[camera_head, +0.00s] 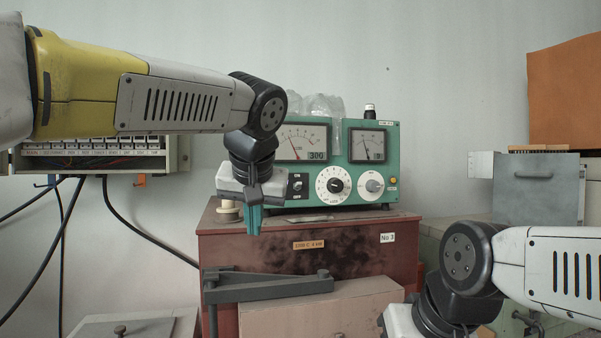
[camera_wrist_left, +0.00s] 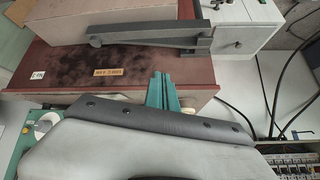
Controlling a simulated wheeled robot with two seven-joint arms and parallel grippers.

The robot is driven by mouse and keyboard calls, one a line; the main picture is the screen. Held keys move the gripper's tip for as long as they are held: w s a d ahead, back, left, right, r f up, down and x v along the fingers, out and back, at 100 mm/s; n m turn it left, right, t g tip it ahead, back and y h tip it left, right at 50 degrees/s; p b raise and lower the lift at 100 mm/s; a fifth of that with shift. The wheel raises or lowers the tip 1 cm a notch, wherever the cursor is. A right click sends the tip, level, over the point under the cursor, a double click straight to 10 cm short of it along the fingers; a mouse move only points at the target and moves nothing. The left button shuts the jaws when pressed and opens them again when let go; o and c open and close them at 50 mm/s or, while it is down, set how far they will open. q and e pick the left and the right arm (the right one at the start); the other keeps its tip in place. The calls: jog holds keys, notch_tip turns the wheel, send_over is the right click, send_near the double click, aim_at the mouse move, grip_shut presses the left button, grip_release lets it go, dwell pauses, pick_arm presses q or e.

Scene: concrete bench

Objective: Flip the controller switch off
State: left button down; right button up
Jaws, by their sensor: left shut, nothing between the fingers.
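The green controller (camera_head: 347,195) stands on a dark red box, with two needle meters and two dials. A small black switch (camera_head: 297,185) sits at the lower left of its face, with small labels above and below it. The lever's position is too small to tell. My left gripper (camera_head: 252,232) has teal fingers, shut and empty, pointing down just left of the switch. It hides the controller's lower left corner. In the left wrist view the shut fingers (camera_wrist_left: 162,92) show against the red box, and part of the controller (camera_wrist_left: 44,124) shows at lower left. My right gripper's fingers are out of view.
The red box (camera_head: 230,248) has a dark grey bracket (camera_head: 268,287) and a pinkish-brown box (camera_head: 320,316) before it. A cream spool (camera_head: 228,208) is beside my left gripper. A terminal box (camera_head: 180,155) with hanging black cables is at left. A grey case (camera_head: 540,185) stands at right.

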aim_at(298, 184)
pick_arm(q)
jog(key=w+d+r+n+t+y, duration=0.1)
jog(key=w+d+r, duration=0.2)
jog(key=d+r, duration=0.2)
jog(key=w+d+r+n+t, duration=0.2)
jog(key=d+r, duration=0.4)
jog(key=r, duration=0.4)
jog(key=shift+w+n+y, duration=0.3)
jog(key=shift+w+y, duration=0.1)
jog(key=shift+w, duration=0.4)
jog(key=shift+f, duration=0.1)
jog(key=x, duration=1)
